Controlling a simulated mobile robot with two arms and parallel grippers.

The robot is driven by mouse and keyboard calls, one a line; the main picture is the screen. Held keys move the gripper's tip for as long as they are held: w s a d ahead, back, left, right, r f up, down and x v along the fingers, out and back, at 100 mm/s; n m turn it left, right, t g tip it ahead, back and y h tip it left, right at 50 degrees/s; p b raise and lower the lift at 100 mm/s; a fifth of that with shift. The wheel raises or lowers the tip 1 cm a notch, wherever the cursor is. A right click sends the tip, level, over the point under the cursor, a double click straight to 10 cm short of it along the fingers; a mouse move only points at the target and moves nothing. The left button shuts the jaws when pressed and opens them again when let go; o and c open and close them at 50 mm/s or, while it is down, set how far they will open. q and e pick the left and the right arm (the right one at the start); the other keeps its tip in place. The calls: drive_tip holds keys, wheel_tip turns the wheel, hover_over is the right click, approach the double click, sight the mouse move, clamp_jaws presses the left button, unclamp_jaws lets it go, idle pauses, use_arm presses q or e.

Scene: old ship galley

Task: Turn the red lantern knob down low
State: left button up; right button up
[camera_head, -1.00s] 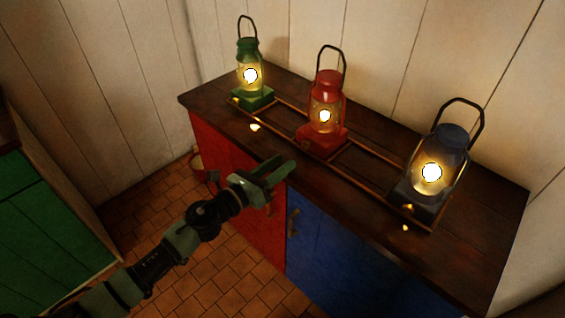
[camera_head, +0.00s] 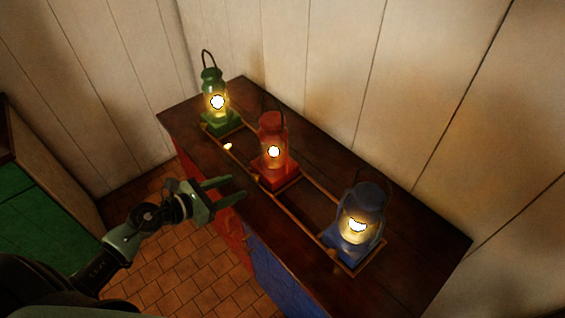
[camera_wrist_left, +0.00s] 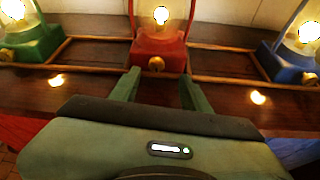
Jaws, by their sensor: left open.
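The lit red lantern (camera_head: 272,126) stands upright on the wooden counter, between a green and a blue lantern. In the left wrist view its red base (camera_wrist_left: 172,50) is straight ahead, with a small round brass knob (camera_wrist_left: 156,63) on the front face. My left gripper (camera_head: 236,189) is open and empty, at the counter's front edge and pointing at the red lantern. In the left wrist view its fingertips (camera_wrist_left: 160,75) are spread to either side of the knob, seemingly short of it. The knob's setting cannot be told. My right gripper is out of view.
The lit green lantern (camera_head: 212,86) stands left of the red one, the lit blue lantern (camera_head: 361,208) right. A thin wooden rail frame (camera_head: 310,206) runs around the lantern bases. The counter's front strip (camera_head: 285,232) is clear. A wall (camera_head: 330,70) stands behind.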

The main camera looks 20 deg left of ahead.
sight(254, 179)
use_arm(q)
drive_tip(key=shift+a+r, duration=0.1)
drive_tip(key=shift+r, duration=0.05)
drive_tip(key=x, duration=0.1)
drive_tip(key=p+x, duration=0.1)
drive_tip(key=x, duration=0.1)
drive_tip(key=shift+w+a+f, duration=0.2)
drive_tip(key=shift+a+f, duration=0.05)
drive_tip(key=x, duration=0.2)
drive_tip(key=shift+w+d+f, duration=0.15)
drive_tip(key=shift+w+d, duration=0.05)
drive_tip(key=shift+w, duration=0.05)
drive_tip(key=shift+w+d+f, duration=0.15)
drive_tip(key=shift+w+d, duration=0.05)
drive_tip(key=shift+w, duration=0.05)
drive_tip(key=shift+w+d+f, duration=0.1)
drive_tip(key=shift+w+f, duration=0.05)
clamp_jaws()
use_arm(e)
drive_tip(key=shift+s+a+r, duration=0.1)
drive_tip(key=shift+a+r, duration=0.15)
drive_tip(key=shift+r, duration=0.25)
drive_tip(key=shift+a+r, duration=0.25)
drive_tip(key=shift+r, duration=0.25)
